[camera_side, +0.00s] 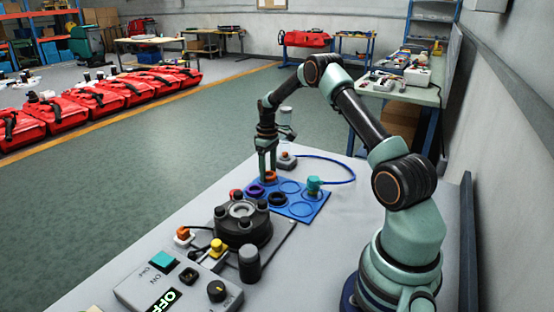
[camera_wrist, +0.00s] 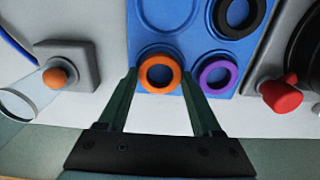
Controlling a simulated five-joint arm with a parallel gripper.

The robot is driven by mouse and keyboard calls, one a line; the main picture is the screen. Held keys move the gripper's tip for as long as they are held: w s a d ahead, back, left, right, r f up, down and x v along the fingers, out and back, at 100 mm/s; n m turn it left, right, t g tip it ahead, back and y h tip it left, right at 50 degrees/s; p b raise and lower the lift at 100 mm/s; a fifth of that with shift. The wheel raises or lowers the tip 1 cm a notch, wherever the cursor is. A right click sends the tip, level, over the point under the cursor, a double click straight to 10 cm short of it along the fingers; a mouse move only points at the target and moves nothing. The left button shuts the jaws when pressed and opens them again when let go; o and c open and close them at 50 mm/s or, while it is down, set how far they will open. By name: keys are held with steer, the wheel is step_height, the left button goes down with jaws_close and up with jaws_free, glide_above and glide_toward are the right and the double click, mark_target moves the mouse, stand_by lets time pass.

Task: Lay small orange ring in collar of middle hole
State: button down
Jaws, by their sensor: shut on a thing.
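The small orange ring (camera_side: 270,176) is at the far left corner of the blue tray (camera_side: 300,208). In the wrist view the ring (camera_wrist: 146,80) lies between the fingertips of my gripper (camera_wrist: 159,76), which is shut on it. Whether the ring touches the tray I cannot tell. My gripper also shows in the side view (camera_side: 269,172), pointing down. The middle hole (camera_side: 240,209) seems to be the grey-rimmed opening on top of the black round housing (camera_side: 242,231), nearer the side camera than the tray. The inside of its collar is too small to make out.
A purple ring (camera_wrist: 215,74) and a black ring (camera_wrist: 238,14) lie in the tray beside the orange one. A teal knob-like thing (camera_side: 313,184) stands on the tray. A red knob (camera_wrist: 281,95), yellow fitting (camera_side: 217,247) and control box (camera_side: 180,283) surround the housing.

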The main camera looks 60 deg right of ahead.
steer(key=shift+r, duration=2.1)
steer(key=s+a+r, duration=0.2)
steer(key=a+r, duration=0.2)
steer(key=a, duration=0.4)
steer(key=s+a+r, duration=0.3)
steer(key=a, duration=0.5)
steer(key=s+a+r, duration=0.2)
steer(key=a+r, duration=0.2)
steer(key=a, duration=0.4)
steer(key=shift+f, duration=2.75)
steer(key=shift+f, duration=1.45)
jaws_free()
